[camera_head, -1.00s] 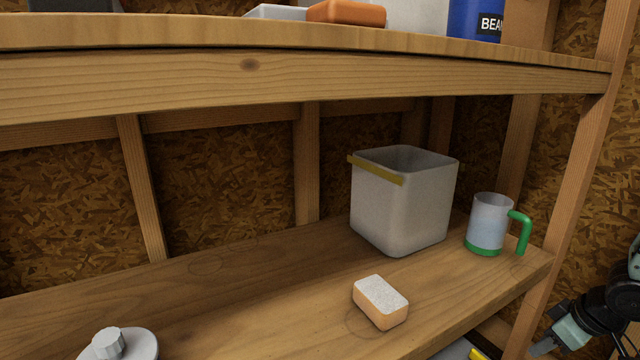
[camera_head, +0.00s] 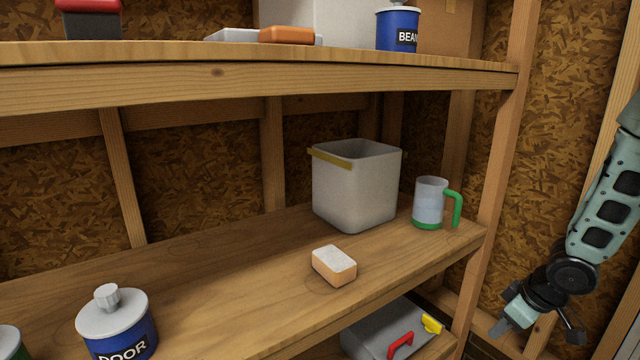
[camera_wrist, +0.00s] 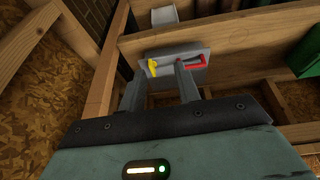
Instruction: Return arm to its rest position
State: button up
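My arm hangs at the right of the head view, clear of the shelving. Its gripper (camera_head: 502,326) points down and to the left there, to the right of the shelf's corner post. In the wrist view my gripper (camera_wrist: 160,80) shows two grey fingers standing apart with nothing held between them. Beyond the fingertips, at a distance, is a grey box (camera_wrist: 170,64) with a red handle and a yellow latch. It also shows low in the head view (camera_head: 372,342).
The middle shelf (camera_head: 235,265) holds a grey bin (camera_head: 355,190), a green-handled mug (camera_head: 429,205), a sponge (camera_head: 334,265) and a blue DOOR can (camera_head: 122,335). A wooden post (camera_head: 497,150) stands between the shelves and my arm. A blue BEAN can (camera_head: 397,28) stands on the upper shelf.

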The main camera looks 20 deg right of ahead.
jog(key=w+a+r+n+g+h, duration=0.1)
jog(key=a+r, duration=0.3)
jog(key=a, duration=0.5)
jog(key=w+a+r+n+h, duration=0.1)
jog(key=a+r, duration=0.4)
jog(key=a, duration=0.5)
jog(key=s+a+r+n+g, duration=0.1)
jog(key=s+a+r, duration=0.2)
jog(key=s+a, duration=0.5)
jog(key=s+a+r+g+y, duration=0.1)
jog(key=s+a+r+g, duration=0.1)
jog(key=s+a, duration=0.7)
jog(key=shift+s+r+n+y, duration=0.3)
jog(key=shift+s+r+n, duration=0.1)
jog(key=shift+s+r, duration=0.1)
